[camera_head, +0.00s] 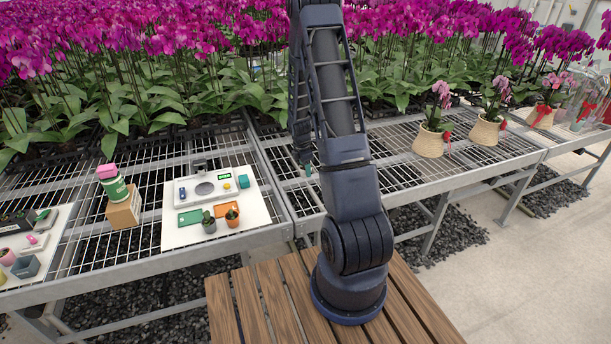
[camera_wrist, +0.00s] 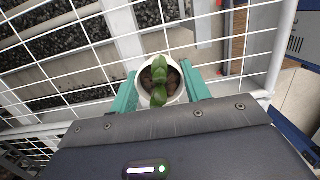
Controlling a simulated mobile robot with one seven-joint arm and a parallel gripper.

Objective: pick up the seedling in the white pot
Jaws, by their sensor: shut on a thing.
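The seedling (camera_wrist: 159,72) has thick green leaves and stands in brown soil in a round white pot (camera_wrist: 147,98) in the wrist view. My gripper (camera_wrist: 161,80) is shut on the white pot, with one teal finger against each side of its rim. White wire mesh lies beneath the pot. I cannot tell whether the pot is clear of the mesh. In the head view a small teal part of my gripper (camera_head: 308,170) shows left of my arm, over the bench. The white pot is hidden there.
A white board (camera_head: 185,235) on the mesh bench holds a grey tray, coloured cards and two small potted plants (camera_head: 209,223) (camera_head: 232,217). A green cup with a pink lid (camera_head: 114,184) stands on a cardboard box (camera_head: 125,211). Potted orchids (camera_head: 428,143) stand at right.

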